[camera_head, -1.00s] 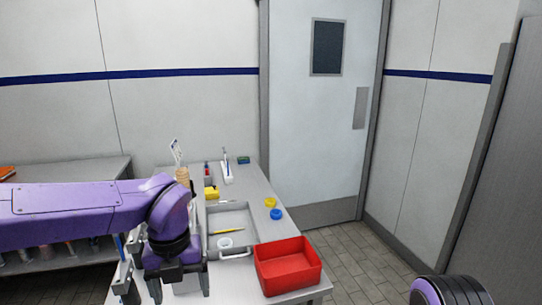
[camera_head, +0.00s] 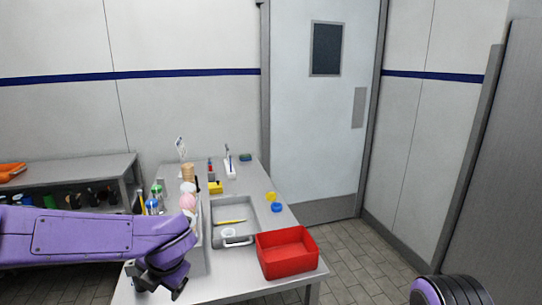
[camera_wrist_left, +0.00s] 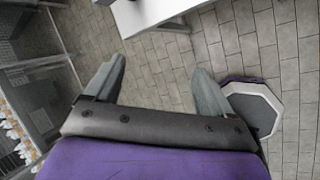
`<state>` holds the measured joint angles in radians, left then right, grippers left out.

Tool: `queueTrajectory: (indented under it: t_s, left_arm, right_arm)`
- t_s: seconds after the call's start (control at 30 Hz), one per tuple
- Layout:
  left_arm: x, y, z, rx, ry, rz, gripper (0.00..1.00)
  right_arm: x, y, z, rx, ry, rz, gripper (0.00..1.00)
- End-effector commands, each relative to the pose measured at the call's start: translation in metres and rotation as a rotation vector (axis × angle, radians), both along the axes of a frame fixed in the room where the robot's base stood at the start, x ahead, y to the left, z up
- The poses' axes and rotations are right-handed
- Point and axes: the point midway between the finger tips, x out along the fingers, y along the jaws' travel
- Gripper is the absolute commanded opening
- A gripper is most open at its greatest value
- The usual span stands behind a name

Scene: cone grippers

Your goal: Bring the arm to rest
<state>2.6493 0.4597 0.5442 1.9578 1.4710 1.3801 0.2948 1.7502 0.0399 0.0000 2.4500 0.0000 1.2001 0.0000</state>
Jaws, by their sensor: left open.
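My left arm (camera_head: 80,235) is purple and comes in from the left in the head view, its wrist low in front of the table's near left end. My left gripper (camera_wrist_left: 158,68) shows in the left wrist view with its two grey fingers wide apart. Nothing is between them, and tiled floor lies beyond. In the head view the fingers are mostly hidden or hard to make out. My right gripper is out of view; only a purple and black part of my right arm shows at the bottom right.
The table (camera_head: 289,222) holds a red bin (camera_head: 287,262), a grey tray (camera_head: 247,204) with a pencil and a white cup, blue and yellow round pieces, and bottles. A shelf (camera_head: 80,168) stands at the left. Floor right of the table is clear.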

Motion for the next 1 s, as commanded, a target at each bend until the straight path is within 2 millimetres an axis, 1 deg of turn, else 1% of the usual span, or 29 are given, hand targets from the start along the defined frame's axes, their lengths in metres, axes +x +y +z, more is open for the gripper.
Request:
queueTrajectory:
  t_s: [0.03, 0.07, 0.17, 0.2, 0.27, 0.3, 0.37, 0.4, 0.47, 0.5, 0.57, 0.6, 0.67, 0.7, 0.8, 0.9, 1.0]
  left_arm:
    - [0.001, 0.009, -0.018, 0.079, 0.008, -0.071, 0.84]
    - [0.003, 0.015, -0.029, 0.134, 0.014, -0.122, 0.84]
    - [0.004, 0.033, -0.074, 0.341, 0.058, -0.345, 0.84]
    - [0.002, 0.039, -0.099, 0.432, 0.091, -0.465, 0.84]
    - [-0.006, 0.046, -0.142, 0.565, 0.155, -0.667, 0.84]
    - [-0.016, 0.047, -0.171, 0.64, 0.203, -0.811, 0.84]
    - [-0.034, 0.048, -0.214, 0.724, 0.274, -1.017, 0.84]
    - [-0.049, 0.047, -0.24, 0.763, 0.317, -1.147, 0.84]
    - [-0.075, 0.045, -0.278, 0.796, 0.379, -1.329, 0.84]
    - [-0.095, 0.044, -0.301, 0.804, 0.419, -1.444, 0.84]
    - [-0.127, 0.044, -0.334, 0.8, 0.474, -1.599, 0.84]
    - [-0.15, 0.044, -0.354, 0.785, 0.509, -1.694, 0.84]
    - [-0.186, 0.046, -0.38, 0.751, 0.561, -1.818, 0.84]
    - [-0.208, 0.048, -0.394, 0.724, 0.595, -1.88, 0.84]
    - [-0.254, 0.059, -0.419, 0.659, 0.692, -1.965, 0.84]
    - [-0.282, 0.063, -0.436, 0.614, 0.749, -2.004, 0.84]
    - [-0.282, 0.063, -0.436, 0.614, 0.749, -2.004, 0.84]
  right_arm:
    - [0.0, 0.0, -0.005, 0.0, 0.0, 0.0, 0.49]
    - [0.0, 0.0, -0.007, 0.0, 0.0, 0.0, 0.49]
    - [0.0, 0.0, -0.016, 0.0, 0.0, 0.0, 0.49]
    - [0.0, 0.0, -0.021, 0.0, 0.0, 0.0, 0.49]
    - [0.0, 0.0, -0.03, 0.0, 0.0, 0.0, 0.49]
    - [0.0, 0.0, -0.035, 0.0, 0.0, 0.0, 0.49]
    - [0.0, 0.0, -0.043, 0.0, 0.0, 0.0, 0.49]
    - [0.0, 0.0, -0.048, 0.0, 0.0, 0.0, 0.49]
    - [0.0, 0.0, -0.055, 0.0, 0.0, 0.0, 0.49]
    - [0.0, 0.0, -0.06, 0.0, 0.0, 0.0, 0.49]
    - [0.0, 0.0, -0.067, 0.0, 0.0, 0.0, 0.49]
    - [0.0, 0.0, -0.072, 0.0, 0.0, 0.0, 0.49]
    - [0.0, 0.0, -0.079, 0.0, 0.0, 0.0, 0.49]
    - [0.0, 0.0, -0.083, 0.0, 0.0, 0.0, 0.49]
    - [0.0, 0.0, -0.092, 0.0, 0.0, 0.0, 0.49]
    - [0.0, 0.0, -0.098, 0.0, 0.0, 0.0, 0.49]
    - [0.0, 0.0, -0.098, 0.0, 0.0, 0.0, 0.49]
